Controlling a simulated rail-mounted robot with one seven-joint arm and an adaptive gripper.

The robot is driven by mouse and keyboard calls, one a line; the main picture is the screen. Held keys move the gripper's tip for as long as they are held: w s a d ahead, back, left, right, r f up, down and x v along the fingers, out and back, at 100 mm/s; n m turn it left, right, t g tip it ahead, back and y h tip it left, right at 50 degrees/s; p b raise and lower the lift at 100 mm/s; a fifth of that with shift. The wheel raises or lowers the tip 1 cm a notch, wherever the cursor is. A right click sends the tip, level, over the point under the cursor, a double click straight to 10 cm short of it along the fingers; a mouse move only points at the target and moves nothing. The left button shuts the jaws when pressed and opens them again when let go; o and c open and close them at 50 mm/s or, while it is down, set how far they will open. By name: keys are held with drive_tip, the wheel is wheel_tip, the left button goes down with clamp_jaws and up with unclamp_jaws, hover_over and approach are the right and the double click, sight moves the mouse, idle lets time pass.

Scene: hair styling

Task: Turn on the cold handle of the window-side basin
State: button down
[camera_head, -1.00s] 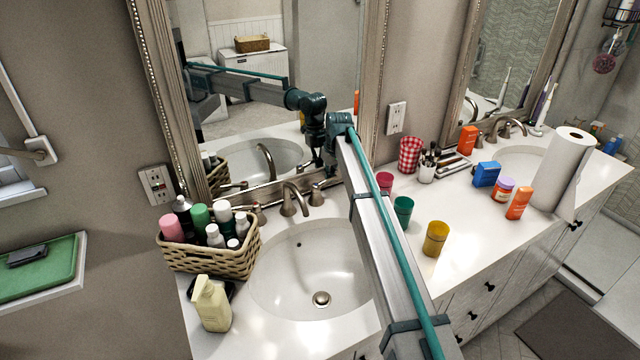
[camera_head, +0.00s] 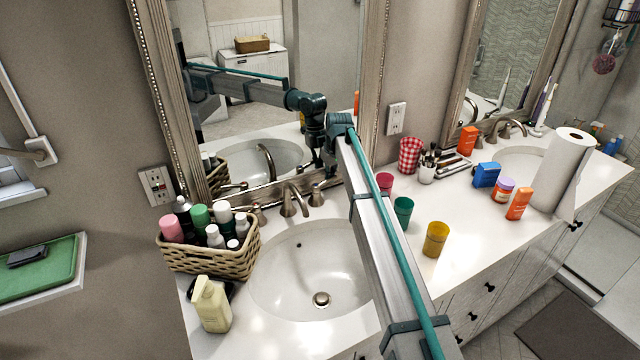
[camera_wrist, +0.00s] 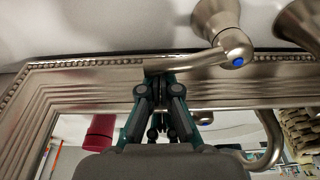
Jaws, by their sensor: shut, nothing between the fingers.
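The window-side basin (camera_head: 290,265) is the near left one, white and oval, with a brushed metal faucet (camera_head: 291,203) at its back. Its cold handle (camera_head: 317,194) stands right of the spout, close to the mirror. In the wrist view, the cold handle (camera_wrist: 237,45) has a blue dot on its hub, and its lever reaches left across the top of my gripper. My gripper (camera_wrist: 160,77) is shut and empty, with its tips at the lever's free end. I cannot tell whether they touch it. In the head view my arm largely hides the gripper.
A wicker basket (camera_head: 210,260) of bottles and a cream pump bottle (camera_head: 211,305) stand left of the basin. Red, green (camera_head: 403,210) and yellow (camera_head: 435,239) cups stand right of my arm. The framed mirror (camera_head: 270,60) rises right behind the faucet.

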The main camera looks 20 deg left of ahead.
drive_tip(key=shift+s+d, duration=0.1)
drive_tip(key=shift+s+d, duration=0.55)
drive_tip(key=shift+d, duration=0.15)
idle(0.4)
drive_tip(key=shift+s+d, duration=0.4)
drive_tip(key=shift+s, duration=0.1)
drive_tip(key=shift+w+a+r, duration=0.1)
drive_tip(key=shift+w+a, duration=0.15)
drive_tip(key=shift+w, duration=0.4)
drive_tip(key=shift+w+a+p+v, duration=0.2)
drive_tip(key=shift+p+v, duration=0.35)
drive_tip(key=shift+v, duration=0.55)
drive_tip(key=shift+w+a+p+v, duration=0.15)
drive_tip(key=shift+p+v, duration=0.45)
drive_tip(key=shift+v, duration=0.55)
drive_tip(key=shift+w+a+p+v, duration=0.15)
drive_tip(key=shift+p+v, duration=0.4)
drive_tip(key=shift+v, duration=0.55)
drive_tip(key=shift+s+r, duration=0.1)
